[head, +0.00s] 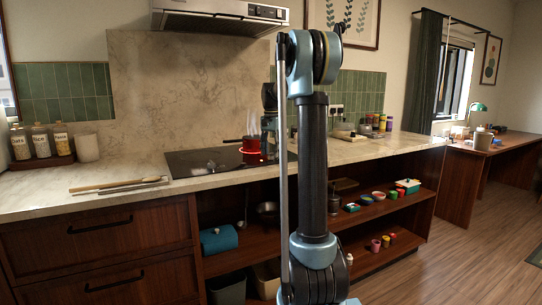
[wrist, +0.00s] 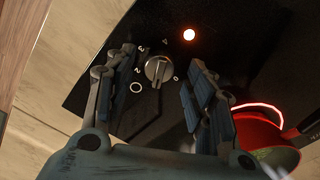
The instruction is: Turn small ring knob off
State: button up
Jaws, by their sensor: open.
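The small ring knob (wrist: 158,70) is a round silvery knob with a raised grip on the black cooktop (wrist: 100,75). Printed marks surround it, including 3, 2 and 0; I cannot tell exactly which mark it points to. My gripper (wrist: 161,62) is open, with one dark finger on each side of the knob, apart from it in the picture. A red indicator light (wrist: 189,35) glows beyond the knob. A red pot (wrist: 265,138) stands at the right by a glowing ring. In the head view, the pot (head: 251,145) steams; my arm hides the knob.
The pale counter (head: 120,190) carries a board with utensils (head: 118,185) left of the cooktop, and jars (head: 40,142) farther left. A range hood (head: 220,15) hangs above. Open shelves (head: 260,240) below hold bowls and cups. The pot is close to the right finger.

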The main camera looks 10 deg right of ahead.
jog(key=shift+f, duration=0.6)
jog(key=c, duration=1.1)
jog(key=shift+n, duration=0.3)
jog(key=n, duration=1.1)
jog(key=shift+n, duration=0.3)
